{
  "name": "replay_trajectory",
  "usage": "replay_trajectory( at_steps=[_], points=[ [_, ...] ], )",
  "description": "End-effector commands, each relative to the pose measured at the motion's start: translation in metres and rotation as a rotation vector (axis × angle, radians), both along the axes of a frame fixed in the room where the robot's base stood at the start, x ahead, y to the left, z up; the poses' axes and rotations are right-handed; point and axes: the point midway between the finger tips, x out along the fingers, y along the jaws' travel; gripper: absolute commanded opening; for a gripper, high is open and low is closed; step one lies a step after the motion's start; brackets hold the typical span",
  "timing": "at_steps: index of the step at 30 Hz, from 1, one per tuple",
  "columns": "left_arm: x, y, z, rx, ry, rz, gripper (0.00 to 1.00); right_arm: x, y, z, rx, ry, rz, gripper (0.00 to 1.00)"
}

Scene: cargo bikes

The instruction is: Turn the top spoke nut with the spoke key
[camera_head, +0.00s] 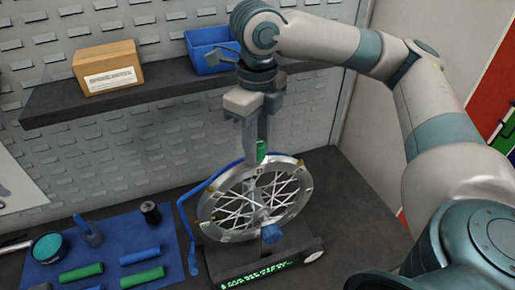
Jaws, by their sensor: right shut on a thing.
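A spoked wheel (232,228) with a silver rim stands upright in a truing stand (264,262) on the bench. My right gripper (256,152) comes down from above and points at the top of the rim. It is shut on a small green piece, which looks like the spoke key (262,149); the fingers cover part of it. The key is right at the top of the rim, but I cannot tell whether it sits on the top spoke nut. The nut itself is too small or hidden to make out. My left gripper is not in view.
A blue mat (110,242) at left holds green and blue grips, a black cylinder (151,212) and a teal tin (47,246). A blue strap or hose (184,215) runs beside the wheel. A shelf (150,88) behind carries a cardboard box (108,68) and a blue bin (212,50).

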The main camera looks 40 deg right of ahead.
Motion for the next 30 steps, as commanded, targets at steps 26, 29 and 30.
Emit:
replay_trajectory(
  at_steps=[26, 29, 30],
  points=[
    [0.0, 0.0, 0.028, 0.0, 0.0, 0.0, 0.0, -0.003, 0.0, -0.002, -0.003, 0.014, -0.221, 0.0],
    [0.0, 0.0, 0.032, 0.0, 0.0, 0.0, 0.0, -0.003, 0.0, -0.003, -0.004, 0.013, -0.326, 0.0],
    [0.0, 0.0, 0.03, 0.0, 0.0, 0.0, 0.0, -0.003, 0.0, -0.005, -0.003, 0.012, -0.369, 0.0]
  ],
)
